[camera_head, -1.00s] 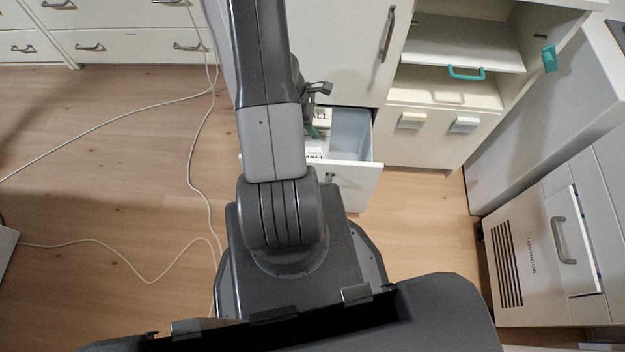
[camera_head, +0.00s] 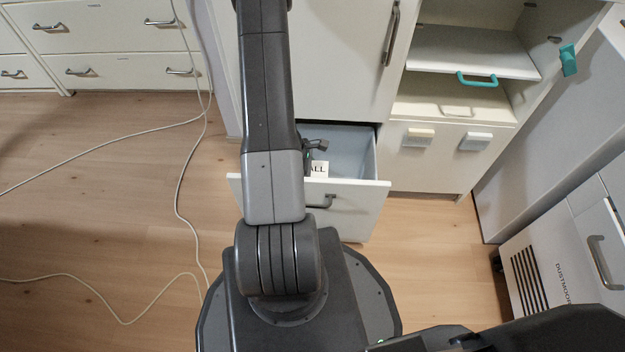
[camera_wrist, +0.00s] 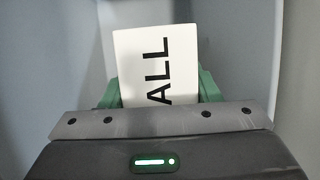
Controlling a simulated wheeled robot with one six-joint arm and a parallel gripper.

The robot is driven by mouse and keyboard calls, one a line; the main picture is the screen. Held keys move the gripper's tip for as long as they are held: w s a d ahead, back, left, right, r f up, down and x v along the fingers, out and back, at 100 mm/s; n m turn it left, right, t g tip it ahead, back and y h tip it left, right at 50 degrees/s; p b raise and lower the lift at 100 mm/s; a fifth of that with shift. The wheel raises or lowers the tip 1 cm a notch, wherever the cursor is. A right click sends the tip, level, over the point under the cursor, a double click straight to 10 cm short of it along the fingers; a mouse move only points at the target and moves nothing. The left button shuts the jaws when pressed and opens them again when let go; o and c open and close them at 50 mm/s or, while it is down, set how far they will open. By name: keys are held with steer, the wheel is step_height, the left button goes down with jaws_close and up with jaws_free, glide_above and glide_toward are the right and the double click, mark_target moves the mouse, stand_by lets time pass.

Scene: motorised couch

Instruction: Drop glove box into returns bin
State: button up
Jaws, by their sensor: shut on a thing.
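The glove box is white with black "ALL" lettering. It shows end-on in the wrist view (camera_wrist: 158,65), between the two green fingers of my gripper (camera_wrist: 160,88), which is shut on it. In the head view the box (camera_head: 319,168) is a small lettered patch inside the open pull-out drawer (camera_head: 350,198); my arm hides the rest of it. Grey walls surround the box in the wrist view. I cannot tell whether the box touches the drawer's floor. No bin marked as returns can be made out.
A tall white cabinet door (camera_head: 335,60) stands above the drawer. To the right is an open shelf unit (camera_head: 470,52) with a teal handle (camera_head: 477,80). A grey-white appliance (camera_head: 560,265) stands at right. Loose cables (camera_head: 178,190) lie on the wooden floor at left.

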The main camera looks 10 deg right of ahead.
steer(key=w+d+f, duration=0.1)
steer(key=w+f, duration=0.3)
steer(key=f, duration=0.1)
stand_by(0.4)
steer(key=shift+f+b, duration=0.3)
steer(key=shift+f, duration=0.05)
steer(key=shift+f+b, duration=0.3)
steer(key=shift+b, duration=0.15)
steer(key=o, duration=1.6)
steer(key=shift+o, duration=0.2)
